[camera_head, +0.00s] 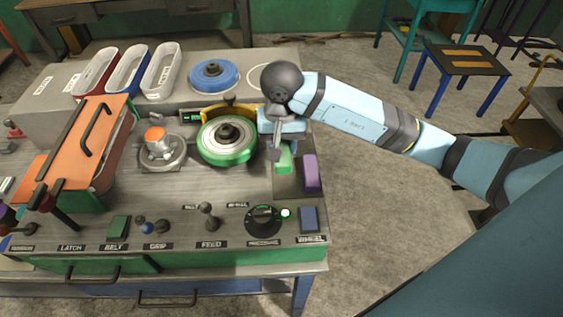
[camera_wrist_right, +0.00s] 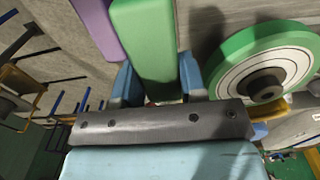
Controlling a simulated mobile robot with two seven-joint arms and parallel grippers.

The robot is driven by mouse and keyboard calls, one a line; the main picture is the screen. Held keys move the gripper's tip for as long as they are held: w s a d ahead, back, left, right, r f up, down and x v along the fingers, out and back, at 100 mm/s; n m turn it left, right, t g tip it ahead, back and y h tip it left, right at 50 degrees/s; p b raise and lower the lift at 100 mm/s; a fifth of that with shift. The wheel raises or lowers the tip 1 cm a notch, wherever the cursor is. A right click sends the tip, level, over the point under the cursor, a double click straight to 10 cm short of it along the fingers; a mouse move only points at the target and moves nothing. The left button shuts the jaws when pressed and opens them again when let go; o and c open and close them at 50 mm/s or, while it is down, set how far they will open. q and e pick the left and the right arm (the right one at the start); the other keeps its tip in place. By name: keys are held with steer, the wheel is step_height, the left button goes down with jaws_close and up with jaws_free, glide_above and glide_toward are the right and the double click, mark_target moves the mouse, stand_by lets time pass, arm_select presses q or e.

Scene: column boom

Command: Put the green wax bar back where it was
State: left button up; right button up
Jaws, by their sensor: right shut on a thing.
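The green wax bar (camera_head: 285,162) is at the right part of the workbench top, left of a purple bar (camera_head: 311,174). My right gripper (camera_head: 276,150) reaches down over it from the right and hides part of it. In the right wrist view the green wax bar (camera_wrist_right: 146,42) runs between the blue fingers of my right gripper (camera_wrist_right: 158,78), which is shut on it. The purple bar (camera_wrist_right: 96,22) lies alongside. Whether the green bar rests on the dark strip (camera_head: 287,184) or hangs just above it, I cannot tell. My left gripper is not in view.
A green-rimmed wheel (camera_head: 227,139) stands close to the left of the gripper. A black dial (camera_head: 263,220) with a lit green lamp and a blue block (camera_head: 309,219) are nearer the front. An orange cover (camera_head: 79,145) and three bins (camera_head: 127,70) stand left.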

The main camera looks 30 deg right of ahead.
step_height(320, 180, down, 4)
steer(key=shift+r, duration=0.1)
steer(key=shift+f+p, duration=0.4)
steer(key=shift+f, duration=1.35)
steer(key=shift+f, duration=0.1)
steer(key=o, duration=0.9)
steer(key=shift+o, duration=0.2)
